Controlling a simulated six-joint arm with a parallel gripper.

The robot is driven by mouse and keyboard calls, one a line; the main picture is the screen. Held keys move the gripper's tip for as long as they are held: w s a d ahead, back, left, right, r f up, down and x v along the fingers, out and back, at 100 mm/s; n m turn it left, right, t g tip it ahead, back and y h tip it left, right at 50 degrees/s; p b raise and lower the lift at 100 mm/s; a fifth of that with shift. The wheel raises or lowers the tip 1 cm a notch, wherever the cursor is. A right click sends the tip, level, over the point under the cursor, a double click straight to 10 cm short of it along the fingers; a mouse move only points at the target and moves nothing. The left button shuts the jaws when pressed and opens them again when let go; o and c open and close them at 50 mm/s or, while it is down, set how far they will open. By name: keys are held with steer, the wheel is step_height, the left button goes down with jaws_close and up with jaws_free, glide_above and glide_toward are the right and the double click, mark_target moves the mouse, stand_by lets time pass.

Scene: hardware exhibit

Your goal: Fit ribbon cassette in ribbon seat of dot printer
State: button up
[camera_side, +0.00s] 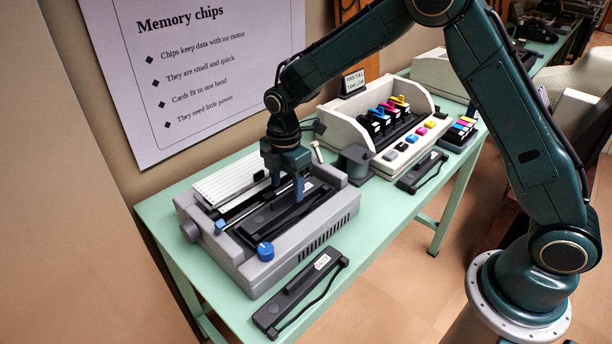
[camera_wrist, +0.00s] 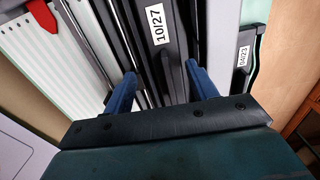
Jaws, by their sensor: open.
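The dot printer (camera_side: 325,225) is a grey machine with a blue knob on the green table. A black ribbon cassette (camera_side: 268,218) lies in its open ribbon seat; its label reads 10/27 in the wrist view (camera_wrist: 158,30). I cannot tell whether it is fully seated. My gripper (camera_side: 287,188) is over the printer, open, with its blue fingers pointing down. In the wrist view the fingers (camera_wrist: 161,88) are on either side of the cassette, with gaps visible. A second black cassette (camera_side: 285,303) with a white label and a thin ribbon loop lies on the table in front of the printer.
A cream colour printer (camera_side: 340,125) with several ink cartridges stands to the right. Another dark cassette-like part (camera_side: 421,172) lies before it. A dark grey block (camera_side: 355,164) stands between the machines. The green table (camera_side: 385,210) has some bare room along its front edge.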

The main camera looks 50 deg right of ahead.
step_height(320, 180, up, 13)
stand_by(0.7)
stand_by(0.4)
steer(key=s+d+r+m+t, duration=0.25)
steer(key=s+r+m, duration=0.25)
steer(key=s, duration=0.3)
steer(key=s+d+r+m+t, duration=0.1)
steer(key=s+d+r+m, duration=0.3)
steer(key=s+r, duration=0.25)
steer(key=s+d+f+m+t, duration=0.2)
steer(key=s+m, duration=0.7)
steer(key=s, duration=0.6)
steer(key=shift+s+d+f, duration=0.15)
steer(key=shift+s+f, duration=0.1)
steer(key=shift+f, duration=0.25)
